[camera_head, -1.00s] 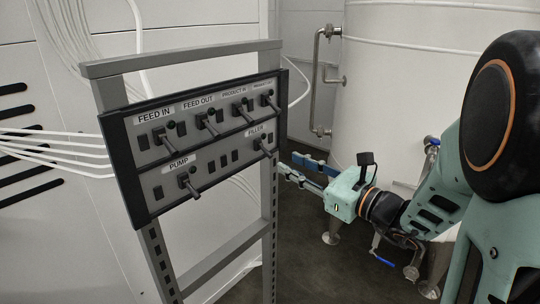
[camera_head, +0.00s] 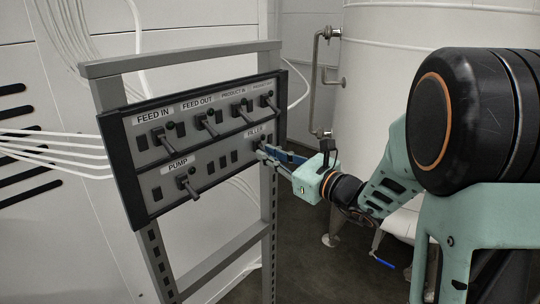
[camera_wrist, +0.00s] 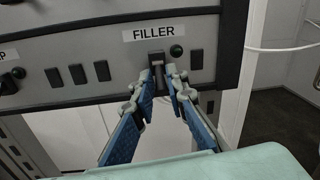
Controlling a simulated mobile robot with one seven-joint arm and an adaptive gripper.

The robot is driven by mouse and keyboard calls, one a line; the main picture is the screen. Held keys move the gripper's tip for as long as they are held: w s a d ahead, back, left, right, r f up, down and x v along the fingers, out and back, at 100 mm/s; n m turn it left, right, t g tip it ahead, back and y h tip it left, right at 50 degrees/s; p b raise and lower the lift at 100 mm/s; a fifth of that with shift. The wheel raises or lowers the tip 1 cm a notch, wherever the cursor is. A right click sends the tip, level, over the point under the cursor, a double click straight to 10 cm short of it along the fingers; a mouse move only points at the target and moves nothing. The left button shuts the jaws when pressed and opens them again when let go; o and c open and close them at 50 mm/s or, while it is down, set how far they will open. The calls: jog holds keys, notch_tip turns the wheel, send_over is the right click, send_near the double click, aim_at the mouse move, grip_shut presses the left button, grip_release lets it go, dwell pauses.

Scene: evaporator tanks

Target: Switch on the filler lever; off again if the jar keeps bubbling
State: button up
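The FILLER lever (camera_wrist: 158,78) is in the lower right of the switch panel, below its FILLER label (camera_wrist: 154,33). A dark green round light (camera_wrist: 176,50) sits to its right. In the head view the lever (camera_head: 262,143) is small and partly hidden by my fingertips. My gripper (camera_wrist: 159,76) reaches the panel from the right, with blue-padded fingers on either side of the lever. A narrow gap seems to stay between the fingertips, with the lever in it; whether either finger touches it is unclear. No jar is in view.
The panel also holds the PUMP lever (camera_head: 184,181), FEED IN lever (camera_head: 160,136), FEED OUT lever (camera_head: 207,124) and further levers at upper right. The panel is on a grey metal frame (camera_head: 180,60). A large white tank (camera_head: 400,70) with pipes stands behind my arm.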

grip_shut()
jog(key=shift+r, duration=0.1)
jog(key=r+g+h+p, duration=0.1)
jog(key=p, duration=0.4)
jog(key=shift+r+p, duration=0.25)
jog(key=shift+p, duration=0.1)
jog(key=g+h+p, duration=0.1)
jog(key=p, duration=0.3)
jog(key=r+g+h+p, duration=0.1)
jog(key=p, duration=0.2)
jog(key=g+h+p, duration=0.1)
jog(key=h+p, duration=0.1)
jog(key=p, duration=0.2)
jog(key=shift+r+p, duration=0.25)
jog(key=shift+p, duration=0.1)
jog(key=g+h+p, duration=0.1)
jog(key=p, duration=0.6)
jog(key=shift+w+a+r+n+g+h+p, duration=0.1)
jog(key=shift+a+r+n+g+h+p, duration=0.05)
jog(key=shift+r+n+g+h+p, duration=0.2)
jog(key=g+h+p, duration=0.1)
jog(key=p, duration=0.2)
jog(key=shift+w+a, duration=0.1)
jog(key=shift+h+p, duration=0.25)
jog(key=shift+p, duration=0.1)
jog(key=shift+f+g+h+p, duration=0.15)
jog(key=shift+g+h+p, duration=0.15)
jog(key=shift+p, duration=0.35)
